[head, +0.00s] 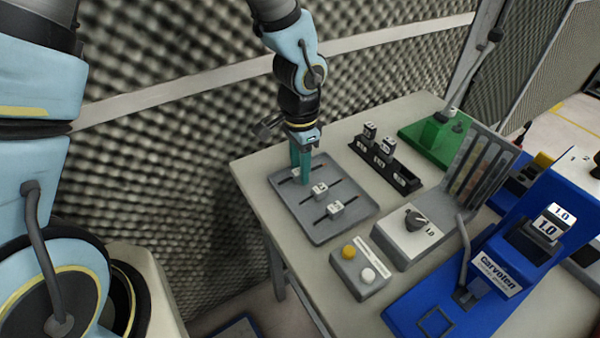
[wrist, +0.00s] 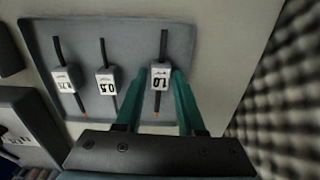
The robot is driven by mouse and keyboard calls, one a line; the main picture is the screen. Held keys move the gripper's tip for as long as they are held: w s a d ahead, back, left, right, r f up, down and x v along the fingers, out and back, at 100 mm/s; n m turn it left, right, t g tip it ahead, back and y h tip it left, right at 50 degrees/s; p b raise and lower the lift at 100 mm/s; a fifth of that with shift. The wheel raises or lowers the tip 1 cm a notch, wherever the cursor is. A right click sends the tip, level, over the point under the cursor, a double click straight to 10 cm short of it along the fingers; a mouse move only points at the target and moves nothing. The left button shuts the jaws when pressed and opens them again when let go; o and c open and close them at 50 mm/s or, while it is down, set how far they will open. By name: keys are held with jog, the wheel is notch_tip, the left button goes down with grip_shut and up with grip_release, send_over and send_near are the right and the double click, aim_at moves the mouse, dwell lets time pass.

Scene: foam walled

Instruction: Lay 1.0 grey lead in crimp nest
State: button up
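The 1.0 grey lead (wrist: 161,76), a dark wire with a white block marked 1.0, lies in the grey tray (wrist: 100,22) in the wrist view. My gripper (wrist: 158,80) has its green fingers apart, one on each side of this lead's block; whether they touch it I cannot tell. In the head view my gripper (head: 300,168) points down at the tray's far left, and its fingers partly hide the lead. The blue crimp press (head: 490,268) stands at the right with a 1.0 label (head: 546,226); its nest is not clearly seen.
Two other leads lie in the tray, marked 0.5 (wrist: 105,81) and apparently 0.75 (wrist: 65,79). A foam wall (head: 180,150) runs close behind the arm.

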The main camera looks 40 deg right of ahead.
grip_shut()
dwell(0.3)
